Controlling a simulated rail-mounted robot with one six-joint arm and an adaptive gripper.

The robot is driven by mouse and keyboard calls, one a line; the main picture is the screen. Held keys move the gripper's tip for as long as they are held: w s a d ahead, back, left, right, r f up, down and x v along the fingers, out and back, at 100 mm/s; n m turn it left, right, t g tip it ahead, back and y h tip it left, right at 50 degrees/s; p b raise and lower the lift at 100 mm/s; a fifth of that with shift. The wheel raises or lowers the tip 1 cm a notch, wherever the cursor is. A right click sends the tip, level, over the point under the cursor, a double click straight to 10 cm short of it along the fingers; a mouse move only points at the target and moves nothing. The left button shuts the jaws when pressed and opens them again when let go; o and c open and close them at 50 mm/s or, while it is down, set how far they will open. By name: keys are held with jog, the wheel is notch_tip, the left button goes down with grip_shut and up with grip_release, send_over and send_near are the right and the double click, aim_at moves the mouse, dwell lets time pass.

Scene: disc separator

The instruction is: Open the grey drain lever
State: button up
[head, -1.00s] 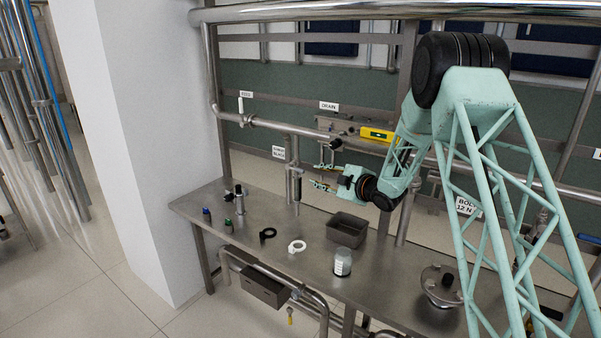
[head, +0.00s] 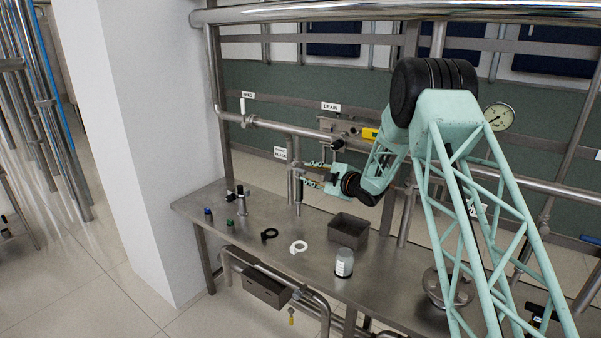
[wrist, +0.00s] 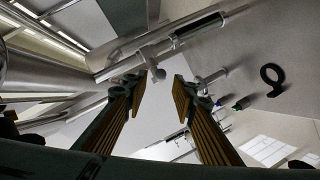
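A white DRAIN label (head: 330,107) hangs on the rail frame in the head view. Grey metal valve parts (head: 340,126) sit just below it, and I cannot tell for sure which part is the drain lever. My gripper (head: 307,174) is open, left of and below the label, beside the upright pipe (head: 298,188) near another label. In the wrist view my gripper (wrist: 160,88) has its two fingers apart with nothing held. A small grey metal stub (wrist: 153,64) on a pipe shows just beyond and between the fingertips, apart from them as far as I can tell.
A steel bench (head: 215,197) below carries a grey bin (head: 348,230), a black ring (head: 269,235), a white ring (head: 298,247) and a jar (head: 344,263). A yellow part (head: 370,133) is partly behind my arm. A white handle (head: 242,106) stands at the FEED label.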

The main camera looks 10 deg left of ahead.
aim_at(303, 172)
jog(key=shift+x, duration=3.1)
jog(key=shift+c, duration=0.5)
grip_shut()
